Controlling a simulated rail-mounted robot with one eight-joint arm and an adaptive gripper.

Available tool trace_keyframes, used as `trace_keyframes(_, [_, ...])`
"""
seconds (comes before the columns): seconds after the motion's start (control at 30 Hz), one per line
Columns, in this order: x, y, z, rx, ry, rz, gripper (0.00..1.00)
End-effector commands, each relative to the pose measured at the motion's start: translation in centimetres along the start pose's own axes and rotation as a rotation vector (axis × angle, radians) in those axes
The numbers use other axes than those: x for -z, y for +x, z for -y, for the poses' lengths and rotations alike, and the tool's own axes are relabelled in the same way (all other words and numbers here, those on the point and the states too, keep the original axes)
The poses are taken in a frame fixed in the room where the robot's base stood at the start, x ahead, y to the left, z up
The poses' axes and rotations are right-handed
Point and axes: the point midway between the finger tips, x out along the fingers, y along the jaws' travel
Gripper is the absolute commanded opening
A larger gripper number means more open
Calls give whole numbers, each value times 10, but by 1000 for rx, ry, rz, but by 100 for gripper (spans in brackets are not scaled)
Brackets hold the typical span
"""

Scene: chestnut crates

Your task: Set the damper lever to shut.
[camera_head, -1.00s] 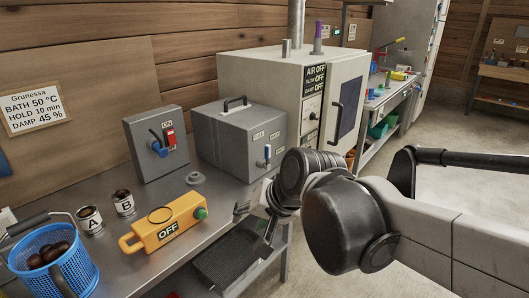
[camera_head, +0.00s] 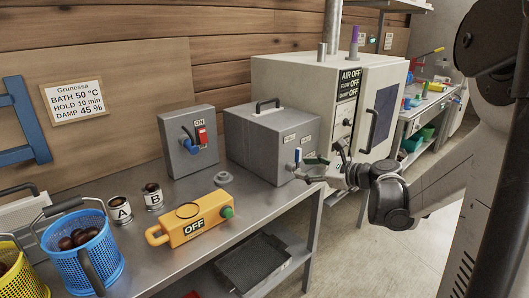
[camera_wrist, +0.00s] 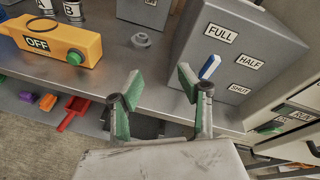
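The damper lever, with a blue handle (camera_wrist: 209,67), is on the front of the grey box (camera_wrist: 273,40), which has FULL, HALF and SHUT labels. The handle points up, towards the gap between FULL and HALF; its lower end is hidden behind a finger, so its exact setting is unclear. The lever also shows small in the head view (camera_head: 298,155). My gripper (camera_wrist: 160,84) is open and empty, its green-padded fingers apart. In the wrist view the lever is just right of the right finger, not between the fingers; contact cannot be told. My gripper (camera_head: 309,167) is at the box front in the head view.
A yellow OFF box (camera_head: 190,222), a grey ON switch box (camera_head: 187,150), cups A (camera_head: 118,211) and B (camera_head: 153,197) and a blue basket (camera_head: 105,262) stand on the bench. A white cabinet (camera_head: 290,75) stands right behind the damper box. The floor in front is clear.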

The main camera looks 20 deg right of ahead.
Motion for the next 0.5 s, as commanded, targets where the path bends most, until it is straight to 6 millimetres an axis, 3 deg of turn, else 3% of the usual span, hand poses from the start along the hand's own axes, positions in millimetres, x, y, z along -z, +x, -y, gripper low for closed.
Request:
trace_keyframes(0.03, [14, -3, 14, 28, 68, 30, 36])
trace_keyframes(0.2, [43, -17, 49, 99, 285, 144, 36])
trace_keyframes(0.5, [64, -29, 71, 138, 435, 237, 36])
